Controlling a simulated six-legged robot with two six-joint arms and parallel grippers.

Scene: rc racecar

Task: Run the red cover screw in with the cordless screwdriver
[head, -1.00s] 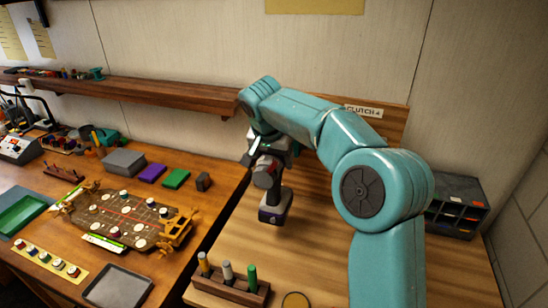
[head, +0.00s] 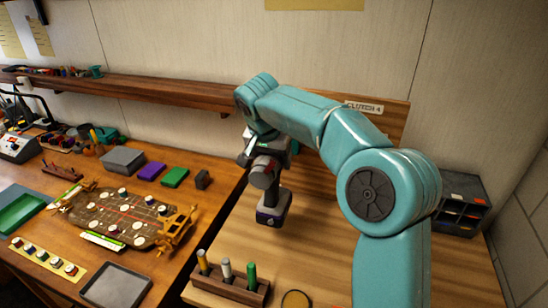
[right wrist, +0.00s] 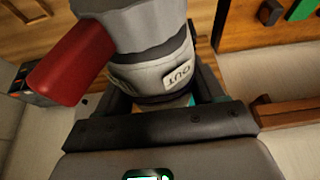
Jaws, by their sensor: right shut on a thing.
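The cordless screwdriver (head: 265,172) is grey and black with a red part and a dark battery foot (head: 273,210). My right gripper (head: 262,148) is shut on it and holds it upright over the right-hand bench. The brown car chassis (head: 95,214) with pale round spots and small caps lies on the left bench. I cannot tell which cap is the red cover screw. My left gripper is out of view.
A yellow strip (head: 37,258) with several coloured caps and a grey tray (head: 115,286) lie near the chassis. Grey, purple and green boxes stand behind it. A wooden pen holder (head: 230,287) stands at the front. A dark drawer unit (head: 462,205) is at the right.

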